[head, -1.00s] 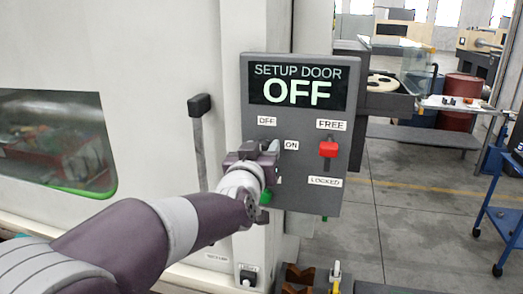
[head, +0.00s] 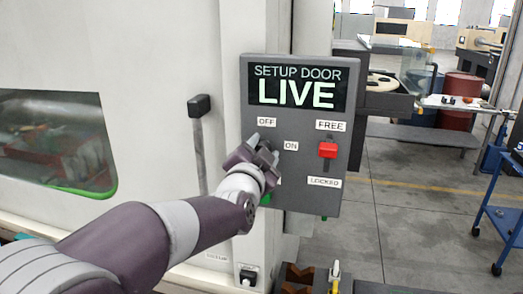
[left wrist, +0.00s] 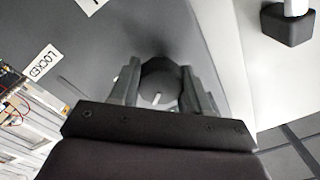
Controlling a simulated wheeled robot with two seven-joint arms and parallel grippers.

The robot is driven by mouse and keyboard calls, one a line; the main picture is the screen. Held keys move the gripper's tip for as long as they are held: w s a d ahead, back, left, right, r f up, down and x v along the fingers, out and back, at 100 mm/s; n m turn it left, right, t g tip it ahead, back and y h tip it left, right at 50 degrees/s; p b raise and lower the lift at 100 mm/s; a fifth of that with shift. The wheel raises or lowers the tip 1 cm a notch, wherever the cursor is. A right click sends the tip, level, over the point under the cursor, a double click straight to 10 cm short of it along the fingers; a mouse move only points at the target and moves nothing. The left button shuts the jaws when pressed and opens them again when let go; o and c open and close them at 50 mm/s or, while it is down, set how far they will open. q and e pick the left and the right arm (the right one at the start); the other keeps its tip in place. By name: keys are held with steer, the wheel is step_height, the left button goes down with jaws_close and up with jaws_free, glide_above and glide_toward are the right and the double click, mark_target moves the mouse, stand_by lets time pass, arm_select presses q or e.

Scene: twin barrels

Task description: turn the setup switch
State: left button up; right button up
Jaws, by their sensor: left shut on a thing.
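The grey control panel (head: 312,205) has a display (head: 296,88) that reads "SETUP DOOR LIVE". The setup switch is a round dark knob with a white mark; it shows between my fingers in the left wrist view (left wrist: 159,82). In the head view my gripper hides most of it. My left gripper (head: 262,150) is at the panel's left side, tilted, below the "OFF" label (head: 267,122) and left of the "ON" label (head: 291,146). It is shut on the knob; its fingers also show in the left wrist view (left wrist: 160,88). My right gripper is not in view.
A red slider (head: 327,150) sits between the "FREE" (head: 331,126) and "LOCKED" (head: 324,182) labels, right of my gripper. A black-topped lever handle (head: 199,105) stands left of the panel. A machine window (head: 50,140) is at the far left.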

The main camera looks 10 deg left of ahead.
arm_select(q)
steer(key=m, duration=0.4)
steer(key=shift+m, duration=0.3)
steer(key=shift+f+m, duration=0.1)
steer(key=shift+m, duration=1.5)
steer(key=shift+h, duration=0.3)
steer(key=o, duration=1.1)
steer(key=shift+c, duration=0.2)
